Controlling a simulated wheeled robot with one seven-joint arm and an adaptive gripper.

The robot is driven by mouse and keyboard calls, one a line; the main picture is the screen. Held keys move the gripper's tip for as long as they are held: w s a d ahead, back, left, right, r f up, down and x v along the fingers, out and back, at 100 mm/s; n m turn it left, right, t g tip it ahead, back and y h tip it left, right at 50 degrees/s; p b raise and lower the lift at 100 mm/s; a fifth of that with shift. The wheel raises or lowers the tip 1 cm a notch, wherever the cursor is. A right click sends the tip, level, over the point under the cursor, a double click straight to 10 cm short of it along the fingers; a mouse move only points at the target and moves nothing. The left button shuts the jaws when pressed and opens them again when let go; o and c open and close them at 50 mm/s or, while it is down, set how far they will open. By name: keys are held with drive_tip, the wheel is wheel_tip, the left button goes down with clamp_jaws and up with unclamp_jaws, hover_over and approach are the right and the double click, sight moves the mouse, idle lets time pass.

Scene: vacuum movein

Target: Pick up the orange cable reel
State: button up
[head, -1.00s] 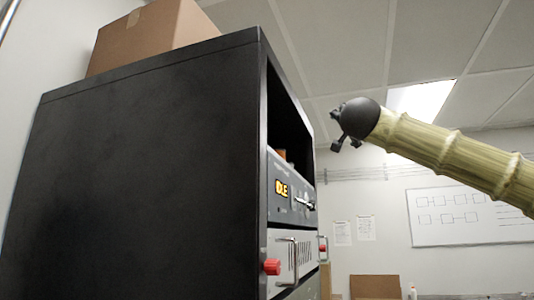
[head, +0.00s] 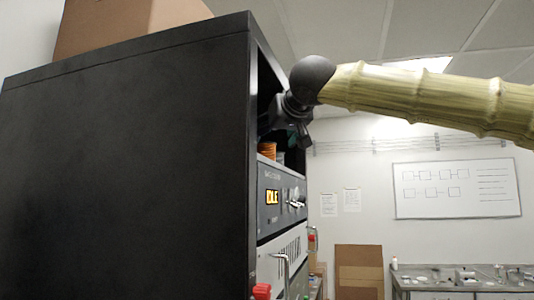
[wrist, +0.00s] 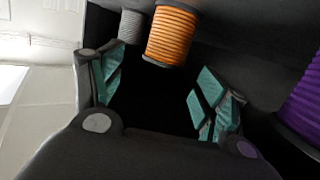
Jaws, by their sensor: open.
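The orange cable reel (wrist: 171,36) shows at the top middle of the wrist view, beyond the gap between my fingers. In the head view a small part of the orange reel (head: 267,149) shows in the open upper bay of the black cabinet, above the panel reading IDLE. My gripper (wrist: 157,85) is open and empty, with its teal finger pads spread apart. In the head view my gripper (head: 288,124) is at the bay's opening, above the reel. It is not touching the reel in the wrist view. The cabinet's side wall hides most of the reel in the head view.
A grey reel (wrist: 132,24) stands left of the orange one, and a purple reel (wrist: 304,105) is at the right edge. The black cabinet (head: 130,160) carries a cardboard box (head: 130,25). A workbench (head: 440,282) and another cardboard box (head: 358,272) are behind.

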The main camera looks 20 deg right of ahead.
sight(269, 143)
drive_tip(key=shift+w+a+f+p, duration=0.2)
drive_tip(key=shift+w+p, duration=0.1)
drive_tip(key=shift+w, duration=0.4)
drive_tip(key=shift+w+a+f+p, duration=0.1)
drive_tip(key=shift+w+f+p, duration=0.15)
drive_tip(key=shift+w, duration=0.45)
drive_tip(key=shift+w+f+p, duration=0.3)
drive_tip(key=shift+w+p, duration=0.05)
drive_tip(key=shift+w, duration=0.55)
drive_tip(key=shift+w+f+p, duration=0.3)
drive_tip(key=shift+w, duration=0.6)
drive_tip(key=shift+s+r, duration=0.1)
drive_tip(key=shift+s, duration=0.15)
drive_tip(key=shift+c, duration=1)
drive_tip(key=shift+w, duration=0.1)
drive_tip(key=c, duration=0.9)
